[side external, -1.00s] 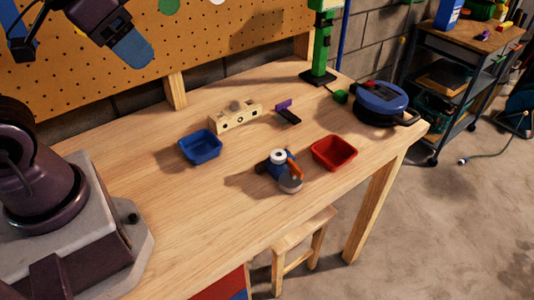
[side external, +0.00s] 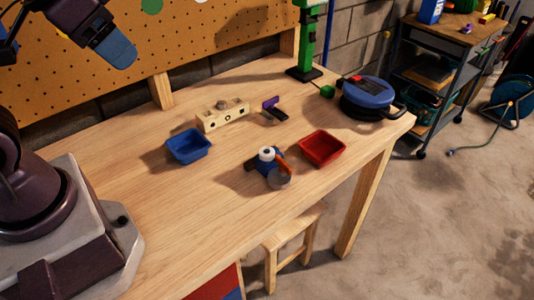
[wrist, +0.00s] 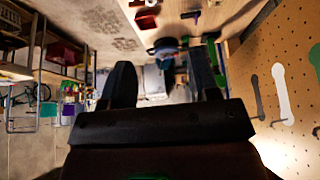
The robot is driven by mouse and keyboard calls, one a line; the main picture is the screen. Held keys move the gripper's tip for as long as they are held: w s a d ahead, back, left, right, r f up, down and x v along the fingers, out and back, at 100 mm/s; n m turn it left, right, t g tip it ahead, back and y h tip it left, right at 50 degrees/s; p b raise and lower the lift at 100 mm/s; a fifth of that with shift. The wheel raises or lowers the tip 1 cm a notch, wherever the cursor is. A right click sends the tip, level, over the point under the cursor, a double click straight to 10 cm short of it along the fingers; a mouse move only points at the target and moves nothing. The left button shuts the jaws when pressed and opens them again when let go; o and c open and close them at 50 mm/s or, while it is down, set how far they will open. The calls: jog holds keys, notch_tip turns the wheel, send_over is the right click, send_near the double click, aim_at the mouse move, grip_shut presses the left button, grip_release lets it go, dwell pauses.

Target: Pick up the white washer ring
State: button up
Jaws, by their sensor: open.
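A small white ring (side external: 266,152), which looks like the washer ring, sits on top of a blue part in a small cluster on the workbench (side external: 110,185). An orange-handled piece (side external: 281,162) and a round grey piece (side external: 279,177) are beside it. My gripper (side external: 118,50) is high at the upper left, far from the ring, in front of the pegboard. In the wrist view my gripper (wrist: 160,85) shows two dark fingers spread apart with nothing between them. I cannot make out the ring there.
A blue bin (side external: 188,147) is left of the cluster and a red bin (side external: 322,149) right of it. Behind are a wooden block with holes (side external: 222,116), a purple-and-black item (side external: 273,109), a green stand (side external: 306,45) and a blue-lidded pot (side external: 369,92).

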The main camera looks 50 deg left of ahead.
jog(key=shift+c, duration=0.2)
jog(key=m+g, duration=0.6)
jog(key=m, duration=0.5)
send_over(266, 150)
jog(key=d, duration=0.1)
notch_tip(266, 150, down, 18)
jog(key=f, duration=1.2)
jog(key=shift+s+d+f, duration=0.1)
jog(key=shift+s+f, duration=0.15)
jog(key=shift+s, duration=0.15)
jog(key=shift+c, duration=0.2)
jog(key=c, duration=0.7)
